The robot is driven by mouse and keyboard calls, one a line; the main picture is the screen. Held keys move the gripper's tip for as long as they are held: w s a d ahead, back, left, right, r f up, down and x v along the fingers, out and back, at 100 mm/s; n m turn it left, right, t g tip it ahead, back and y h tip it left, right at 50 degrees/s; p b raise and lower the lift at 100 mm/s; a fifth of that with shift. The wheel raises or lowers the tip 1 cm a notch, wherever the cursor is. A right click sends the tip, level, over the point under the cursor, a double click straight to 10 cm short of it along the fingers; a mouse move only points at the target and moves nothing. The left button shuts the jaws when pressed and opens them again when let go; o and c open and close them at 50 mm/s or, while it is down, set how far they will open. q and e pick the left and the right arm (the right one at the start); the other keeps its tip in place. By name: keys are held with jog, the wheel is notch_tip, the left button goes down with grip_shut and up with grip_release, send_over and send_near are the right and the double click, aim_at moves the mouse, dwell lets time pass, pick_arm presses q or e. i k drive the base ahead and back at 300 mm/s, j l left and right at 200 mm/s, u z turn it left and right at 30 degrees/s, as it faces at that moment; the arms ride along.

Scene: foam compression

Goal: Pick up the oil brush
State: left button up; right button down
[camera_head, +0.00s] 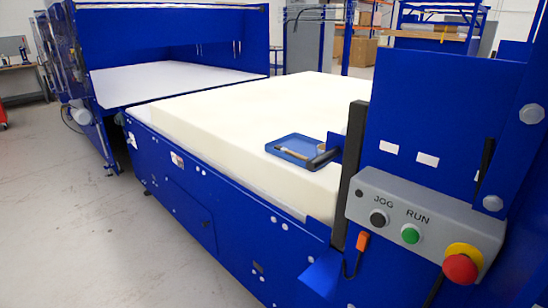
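The oil brush (291,152) appears as a small, thin, light brown and dark shape lying in a shallow blue tray (284,141). The tray rests on top of a thick cream foam block (220,115), near its right front edge. A small light-coloured round item (321,147) sits at the right side of the tray. A dark bar-like piece (325,159) covers the tray's right front corner, so the brush's far end is hard to make out. Neither of my grippers is in view.
The foam lies on a blue machine bed (215,207) leading to a blue press (175,50) at the back left. A grey control box (425,215) with JOG, RUN and a red stop button (460,269) stands front right. The grey floor (70,220) at left is clear.

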aim_at(284, 150)
jog(key=i+l, duration=0.1)
jog(key=l, duration=0.25)
jog(key=z, duration=2.25)
jog(key=u, duration=2.25)
jog(key=i+j+z, duration=0.15)
jog(key=i+j, duration=0.15)
jog(key=i+j+z, duration=0.15)
jog(key=j, duration=0.35)
jog(key=i, duration=0.1)
